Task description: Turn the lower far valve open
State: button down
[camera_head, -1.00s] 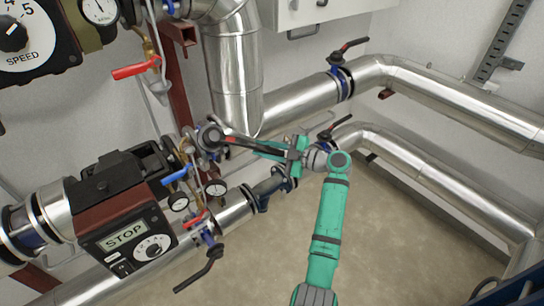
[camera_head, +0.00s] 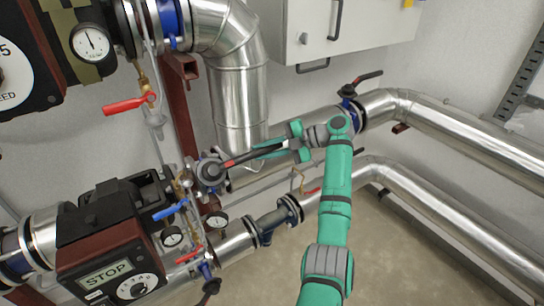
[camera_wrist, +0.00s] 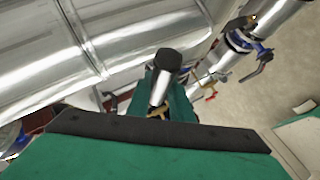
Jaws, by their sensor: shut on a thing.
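A long dark lever (camera_head: 243,157) with a red band reaches right from a round grey hub (camera_head: 210,171), left of the foot of the vertical silver pipe. My gripper (camera_head: 284,148) is shut on the lever near its right end. The lever slopes up toward my gripper. In the wrist view, a silver cylinder with a dark cap (camera_wrist: 169,62) stands in front of my gripper; I cannot tell if it is part of the lever. The far valve on the lower pipe is mostly hidden behind my arm; a dark lever tip (camera_head: 358,152) shows beside it.
Silver pipes (camera_head: 440,115) run along the right wall. An upper valve (camera_head: 349,92) with a black lever is close to my arm. Gauges (camera_head: 217,221), a blue handle (camera_head: 170,210) and a STOP box (camera_head: 110,272) stand at lower left. The floor (camera_head: 400,250) is clear at lower right.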

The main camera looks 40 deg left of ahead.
jog(key=shift+s+a+r, duration=0.1)
jog(key=shift+a+r, duration=0.15)
jog(key=shift+r, duration=0.1)
jog(key=c, duration=1.6)
grip_release()
jog(key=shift+s, duration=0.1)
jog(key=shift+f, duration=0.1)
jog(key=shift+w+d, duration=0.25)
jog(key=v, duration=1)
jog(key=shift+w+r, duration=0.15)
jog(key=shift+r, duration=0.1)
jog(key=shift+a, duration=0.1)
